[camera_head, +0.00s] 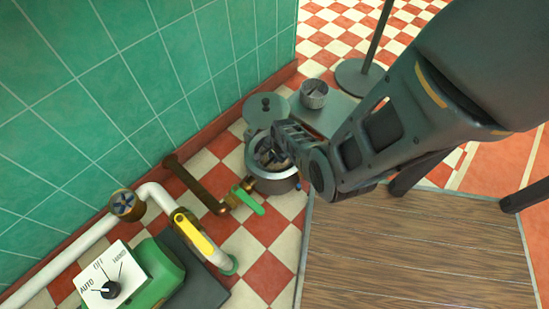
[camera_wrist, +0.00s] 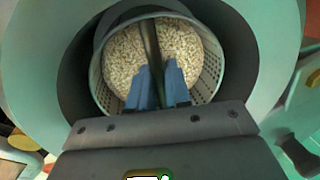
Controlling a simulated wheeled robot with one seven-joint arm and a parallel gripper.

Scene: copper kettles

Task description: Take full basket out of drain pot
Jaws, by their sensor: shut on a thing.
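The drain pot (camera_head: 272,184) is a round grey metal pot on the tiled floor near the green wall. In the wrist view its dark inner wall (camera_wrist: 75,85) surrounds the basket. The basket (camera_wrist: 209,72) is pale and perforated, filled with light grain (camera_wrist: 122,62), and still sits within the pot's opening. A dark handle bar (camera_wrist: 149,40) crosses over the grain. My gripper (camera_wrist: 158,80) is shut on this handle, with its blue fingers on either side of it. In the head view my gripper (camera_head: 277,147) reaches into the pot's mouth and hides part of the basket.
A round grey lid (camera_head: 266,110) and a small metal pot (camera_head: 314,94) are behind the drain pot. A stand base (camera_head: 358,78) is farther back. A pipe with a green valve handle (camera_head: 248,200) is at the left. A wooden surface (camera_head: 420,250) is clear at the front right.

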